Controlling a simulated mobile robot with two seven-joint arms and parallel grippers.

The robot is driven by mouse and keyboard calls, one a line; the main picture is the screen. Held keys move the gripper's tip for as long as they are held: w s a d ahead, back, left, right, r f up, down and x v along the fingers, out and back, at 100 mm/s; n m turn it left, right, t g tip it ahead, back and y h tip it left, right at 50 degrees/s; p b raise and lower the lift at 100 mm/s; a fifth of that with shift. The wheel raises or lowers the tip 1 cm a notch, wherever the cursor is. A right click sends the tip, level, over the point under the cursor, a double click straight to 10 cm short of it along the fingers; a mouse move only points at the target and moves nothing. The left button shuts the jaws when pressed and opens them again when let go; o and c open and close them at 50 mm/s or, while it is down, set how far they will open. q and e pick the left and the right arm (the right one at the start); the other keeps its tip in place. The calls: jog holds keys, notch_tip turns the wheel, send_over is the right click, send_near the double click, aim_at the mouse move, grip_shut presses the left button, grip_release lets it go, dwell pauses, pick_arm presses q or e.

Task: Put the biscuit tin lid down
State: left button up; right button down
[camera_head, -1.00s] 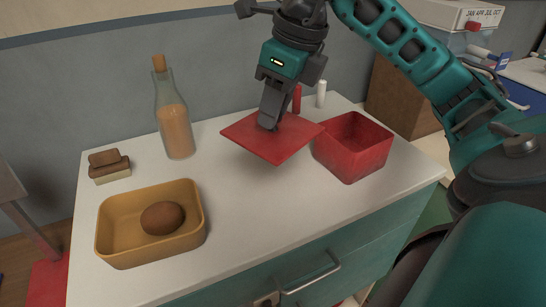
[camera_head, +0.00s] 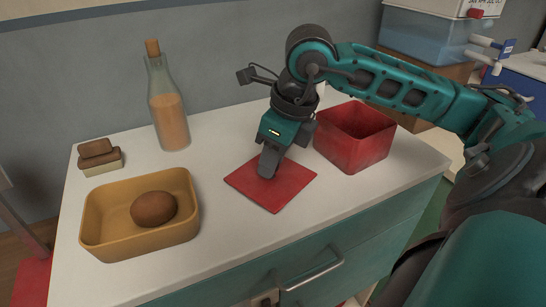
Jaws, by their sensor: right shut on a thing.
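The red square biscuit tin lid (camera_head: 283,195) is flat at the counter's surface, in the middle of the head view. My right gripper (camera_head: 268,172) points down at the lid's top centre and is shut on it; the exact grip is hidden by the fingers. The red open biscuit tin (camera_head: 352,150) stands just right of the lid, apart from it. My left gripper is not in view.
A yellow tray (camera_head: 98,252) holding a brown egg-shaped thing (camera_head: 153,208) stands left of the lid. A corked bottle (camera_head: 169,118) and a small stack of brown-topped blocks (camera_head: 99,156) are behind it. The white counter (camera_head: 215,240) is clear in front.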

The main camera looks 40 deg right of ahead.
aim_at(290, 181)
jog(key=shift+f, duration=0.1)
jog(key=c, duration=0.8)
grip_release()
jog(key=shift+c, duration=0.2)
jog(key=p+v, duration=0.2)
jog(key=v, duration=1)
jog(key=shift+p, duration=0.35)
